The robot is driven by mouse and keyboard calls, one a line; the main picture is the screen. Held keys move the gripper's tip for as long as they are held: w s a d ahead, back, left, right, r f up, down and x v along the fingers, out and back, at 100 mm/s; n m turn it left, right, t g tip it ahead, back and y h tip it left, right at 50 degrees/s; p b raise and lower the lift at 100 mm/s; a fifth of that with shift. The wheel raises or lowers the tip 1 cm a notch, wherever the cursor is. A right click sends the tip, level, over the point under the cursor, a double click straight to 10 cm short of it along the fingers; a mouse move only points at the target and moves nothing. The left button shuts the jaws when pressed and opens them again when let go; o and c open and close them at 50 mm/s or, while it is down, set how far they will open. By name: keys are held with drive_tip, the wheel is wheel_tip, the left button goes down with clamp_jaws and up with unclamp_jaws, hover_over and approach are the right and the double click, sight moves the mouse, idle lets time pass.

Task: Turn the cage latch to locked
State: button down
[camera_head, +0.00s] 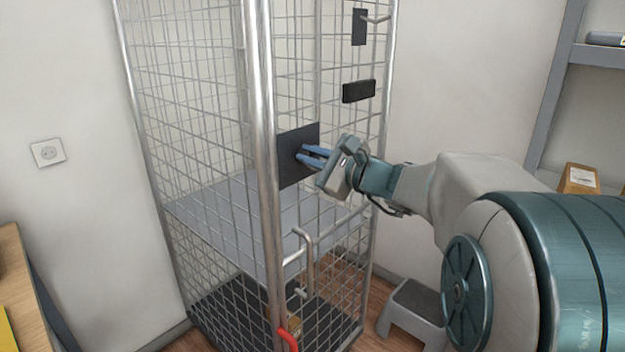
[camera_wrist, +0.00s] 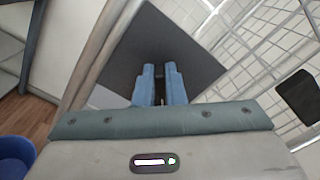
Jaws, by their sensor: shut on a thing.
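The tall wire roll cage (camera_head: 262,100) stands in the middle of the head view, with a square dark plate (camera_head: 288,172) on its side. The plate fills the upper middle of the wrist view (camera_wrist: 190,45). My gripper (camera_head: 304,153) reaches in from the right, its blue fingertips against the front of this plate. In the wrist view, the two fingers (camera_wrist: 159,72) are close together around a small dark part at the plate, which I take as the cage latch. The fingers hide most of it, so its turn angle cannot be told.
Two black pieces, an upper one (camera_head: 359,27) and a lower one (camera_head: 359,91), sit on the mesh above my gripper. A bent metal bar (camera_head: 307,262) and a red lever (camera_head: 288,339) are lower on the cage. A grey step stool (camera_head: 412,310) stands right of it.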

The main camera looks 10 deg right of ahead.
drive_tip(key=n+b, duration=0.2)
drive_tip(key=b, duration=0.3)
drive_tip(key=f+n+b, duration=0.1)
drive_tip(key=n+b, duration=0.2)
drive_tip(key=b, duration=0.1)
drive_tip(key=n+b, duration=0.3)
drive_tip(key=b, duration=0.2)
drive_tip(key=shift+s+a+f+b, duration=0.2)
drive_tip(key=shift+a+f+b, duration=0.05)
drive_tip(key=shift+f+b, duration=0.15)
drive_tip(key=shift+r+n+b, duration=0.1)
drive_tip(key=shift+n+b, duration=0.5)
drive_tip(key=c, duration=1.5)
unclamp_jaws()
